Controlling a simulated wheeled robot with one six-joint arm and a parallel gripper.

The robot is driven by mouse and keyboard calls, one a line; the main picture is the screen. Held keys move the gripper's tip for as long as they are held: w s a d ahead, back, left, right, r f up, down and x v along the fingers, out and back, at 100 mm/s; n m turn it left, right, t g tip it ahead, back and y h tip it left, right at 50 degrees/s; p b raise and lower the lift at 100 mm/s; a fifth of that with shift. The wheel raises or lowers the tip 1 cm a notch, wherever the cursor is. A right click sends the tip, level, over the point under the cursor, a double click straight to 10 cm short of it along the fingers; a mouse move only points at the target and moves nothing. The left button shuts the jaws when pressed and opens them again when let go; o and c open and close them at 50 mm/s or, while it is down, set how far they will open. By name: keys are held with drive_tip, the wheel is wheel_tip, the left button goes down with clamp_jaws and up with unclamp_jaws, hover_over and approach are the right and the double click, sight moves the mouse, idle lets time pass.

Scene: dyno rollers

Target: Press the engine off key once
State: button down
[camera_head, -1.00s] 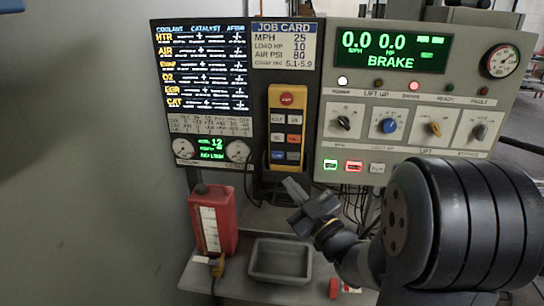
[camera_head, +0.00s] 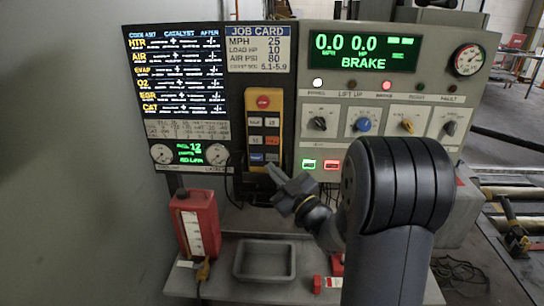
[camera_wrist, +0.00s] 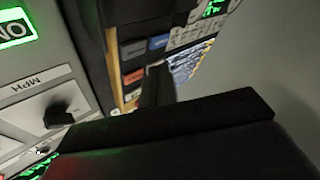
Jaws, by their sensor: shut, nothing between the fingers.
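A yellow hand pendant (camera_head: 277,113) with a red round button on top and several small keys in rows hangs on the panel in the head view. The key lettering is too small to read surely, so I cannot tell which is the engine off key. A blue key (camera_head: 256,157) is at its lower left. My gripper (camera_head: 272,170) is shut and empty, its tip over the pendant's lower edge in the picture. In the wrist view, my gripper's dark fingers (camera_wrist: 155,78) point at the keys, near an orange-red key (camera_wrist: 133,76) and a blue key (camera_wrist: 159,42). Contact cannot be told.
A control panel (camera_head: 390,98) with knobs and lit buttons stands right of the pendant. A screen (camera_head: 178,75) is on the left. Below, a shelf holds a red container (camera_head: 197,225) and a grey tray (camera_head: 264,279). Cables hang under the panel.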

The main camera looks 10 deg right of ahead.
sight(267, 156)
drive_tip(key=shift+w+d, duration=0.25)
drive_tip(key=shift+w, duration=0.6)
drive_tip(key=shift+f+b, duration=0.1)
drive_tip(key=shift+b, duration=0.2)
idle(1.2)
drive_tip(key=shift+w+d, duration=0.15)
drive_tip(key=shift+w, duration=0.2)
drive_tip(key=shift+w+d+b, duration=0.1)
drive_tip(key=shift+w+b, duration=0.35)
drive_tip(key=shift+b, duration=0.1)
idle(0.4)
drive_tip(key=shift+s, duration=0.1)
drive_tip(key=shift+s+a+b, duration=0.25)
drive_tip(key=shift+s+b, duration=0.25)
drive_tip(key=shift+s, duration=0.25)
drive_tip(key=s, duration=0.1)
drive_tip(key=s+a+b, duration=0.1)
drive_tip(key=s, duration=0.2)
drive_tip(key=shift+s+a+b, duration=0.3)
drive_tip(key=shift+s+b, duration=0.05)
drive_tip(key=shift+b, duration=0.05)
